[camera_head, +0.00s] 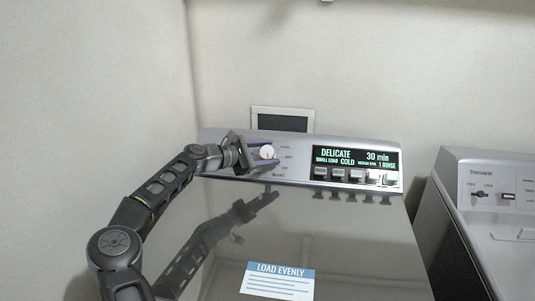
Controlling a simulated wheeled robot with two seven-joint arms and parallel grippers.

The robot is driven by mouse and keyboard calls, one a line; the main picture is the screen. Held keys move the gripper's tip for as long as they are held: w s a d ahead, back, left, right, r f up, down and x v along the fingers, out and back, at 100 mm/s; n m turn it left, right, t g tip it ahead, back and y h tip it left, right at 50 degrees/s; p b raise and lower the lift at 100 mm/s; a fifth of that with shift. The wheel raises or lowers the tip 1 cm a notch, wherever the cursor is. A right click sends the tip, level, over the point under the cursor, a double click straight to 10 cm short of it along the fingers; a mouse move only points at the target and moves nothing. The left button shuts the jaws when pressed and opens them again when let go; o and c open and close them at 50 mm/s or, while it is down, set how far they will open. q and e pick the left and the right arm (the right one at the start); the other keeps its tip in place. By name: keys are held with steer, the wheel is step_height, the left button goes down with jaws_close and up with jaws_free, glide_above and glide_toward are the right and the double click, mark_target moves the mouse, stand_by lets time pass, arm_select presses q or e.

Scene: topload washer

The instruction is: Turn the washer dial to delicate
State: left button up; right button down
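The washer dial (267,152) is a round white knob at the left of the washer's control panel (300,150). The lit display (355,157) reads DELICATE, 30 min, SMALL LOAD, COLD and 1 RINSE. My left gripper (266,153) reaches in from the left at the dial. Its purple fingers are spread apart, one above and one below the knob. Whether either finger touches the knob is too small to tell. My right gripper is not in view.
A row of buttons (355,174) lies under the display. The closed glossy lid (350,235) carries a LOAD EVENLY label (278,281) and reflects my arm. A second machine (490,190) stands at the right. Walls are at the left and behind.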

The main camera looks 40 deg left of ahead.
mark_target(261, 154)
arm_select(q)
steer(key=o, duration=0.3)
steer(key=shift+o, duration=0.2)
steer(key=shift+s, duration=0.1)
steer(key=b+v, duration=0.1)
steer(key=v, duration=0.5)
steer(key=shift+s+a+b, duration=0.15)
steer(key=shift+s+b, duration=0.15)
steer(key=shift+s, duration=0.1)
steer(key=shift+s+r, duration=0.15)
steer(key=shift+s, duration=0.2)
